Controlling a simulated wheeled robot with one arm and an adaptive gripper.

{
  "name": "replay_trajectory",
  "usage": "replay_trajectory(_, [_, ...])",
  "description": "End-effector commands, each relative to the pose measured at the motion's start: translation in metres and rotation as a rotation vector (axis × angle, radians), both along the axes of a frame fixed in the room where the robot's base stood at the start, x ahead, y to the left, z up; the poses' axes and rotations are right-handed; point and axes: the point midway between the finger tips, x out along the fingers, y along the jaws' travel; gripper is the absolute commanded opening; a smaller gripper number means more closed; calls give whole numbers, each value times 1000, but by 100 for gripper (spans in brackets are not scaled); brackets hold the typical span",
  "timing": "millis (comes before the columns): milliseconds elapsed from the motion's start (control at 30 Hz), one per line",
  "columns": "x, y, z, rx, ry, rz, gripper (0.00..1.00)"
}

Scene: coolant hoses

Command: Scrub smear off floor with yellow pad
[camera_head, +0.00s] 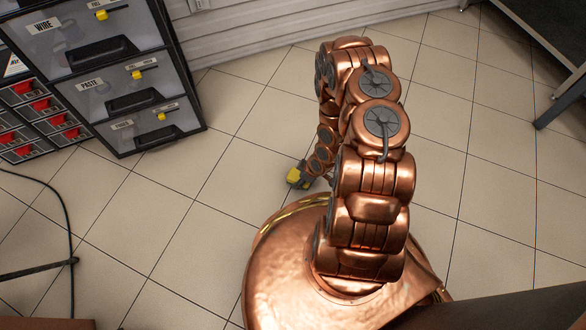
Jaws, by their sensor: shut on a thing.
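My gripper (301,181) is low over the tiled floor (237,166), left of my copper arm and just beyond my rounded base. It is shut on the yellow pad (294,175), which shows as a small yellow block at the gripper's end. Whether the pad touches the floor cannot be told from this view. No smear can be made out on the visible tiles; part of the floor is hidden behind my arm and base.
A drawer cabinet (133,145) with yellow latches stands at the upper left, beside small red-handled bins (38,106). A dark cable (68,215) lies at the left edge. A metal table leg (560,100) stands at the right. Open floor lies left of my gripper.

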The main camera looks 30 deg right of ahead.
Motion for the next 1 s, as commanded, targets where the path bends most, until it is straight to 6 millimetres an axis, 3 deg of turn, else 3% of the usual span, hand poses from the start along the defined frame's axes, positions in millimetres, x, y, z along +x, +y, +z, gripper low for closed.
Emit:
replay_trajectory(233, [0,19,-2,0,-1,-8,6])
replay_trajectory(400, [2,20,29,0,-5,-8,6])
replay_trajectory(1000, [2,23,80,0,-2,1,6])
